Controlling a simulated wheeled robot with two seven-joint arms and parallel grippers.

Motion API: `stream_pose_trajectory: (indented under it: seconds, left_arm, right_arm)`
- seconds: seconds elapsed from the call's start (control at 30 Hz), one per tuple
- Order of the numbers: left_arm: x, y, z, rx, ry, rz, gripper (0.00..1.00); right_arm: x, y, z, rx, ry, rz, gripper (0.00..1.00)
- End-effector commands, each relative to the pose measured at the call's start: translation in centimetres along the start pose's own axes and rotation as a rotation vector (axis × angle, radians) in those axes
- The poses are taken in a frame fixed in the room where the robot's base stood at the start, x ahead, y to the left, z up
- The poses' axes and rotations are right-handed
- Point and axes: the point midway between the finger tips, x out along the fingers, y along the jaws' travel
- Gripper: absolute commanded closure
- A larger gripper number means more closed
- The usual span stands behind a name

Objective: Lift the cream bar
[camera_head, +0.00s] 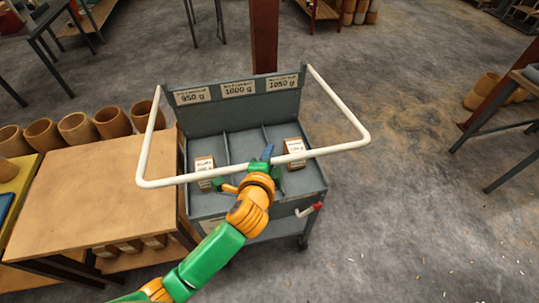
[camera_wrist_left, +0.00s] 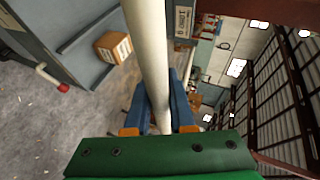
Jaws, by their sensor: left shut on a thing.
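The cream bar (camera_head: 330,150) is a U-shaped tube on a grey cart (camera_head: 225,115). Its two side arms run from near the top corners of the cart's back panel, and its front stretch crosses above the bins. My left gripper (camera_head: 264,158) is shut on the middle of that front stretch. In the left wrist view the bar (camera_wrist_left: 150,50) passes between the two blue fingers (camera_wrist_left: 160,100). My right gripper is not in view.
Small brown boxes sit in the left bin (camera_head: 204,163) and right bin (camera_head: 294,146). A red-tipped lever (camera_head: 317,206) sticks out at the cart's front right. A wooden table (camera_head: 90,195) stands close at left, with clay pots (camera_head: 78,128) behind. Floor at right is free.

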Motion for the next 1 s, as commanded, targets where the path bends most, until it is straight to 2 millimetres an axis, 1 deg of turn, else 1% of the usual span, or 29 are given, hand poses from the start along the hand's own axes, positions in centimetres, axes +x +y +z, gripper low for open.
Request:
stream_pose_trajectory:
  seconds: [0.03,0.13,0.43,0.53,0.67,0.8,0.9,1.0]
  left_arm:
    - [0.0,0.0,0.0,0.000,0.001,-0.001,0.75]
    - [0.0,0.0,0.0,0.000,0.001,-0.001,0.48]
    - [0.0,0.0,0.0,0.000,0.001,-0.001,0.48]
    - [-0.6,0.0,-0.1,-0.001,0.002,-0.002,0.48]
    - [-2.4,0.1,0.0,-0.002,0.003,-0.001,0.48]
    - [-4.8,0.1,0.0,-0.003,0.003,0.000,0.48]
    - [-6.1,0.1,-0.1,0.000,0.003,-0.001,0.48]
    - [-6.9,0.1,0.0,-0.001,0.002,0.000,0.48]
  right_arm:
    - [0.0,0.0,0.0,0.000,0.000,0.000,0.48]
    - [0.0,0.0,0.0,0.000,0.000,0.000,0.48]
    - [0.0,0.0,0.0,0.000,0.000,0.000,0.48]
    - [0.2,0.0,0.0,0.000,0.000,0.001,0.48]
    - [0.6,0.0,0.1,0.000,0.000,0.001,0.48]
    - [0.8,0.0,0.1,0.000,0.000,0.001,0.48]
    - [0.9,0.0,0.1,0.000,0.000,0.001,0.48]
    - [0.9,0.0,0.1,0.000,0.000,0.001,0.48]
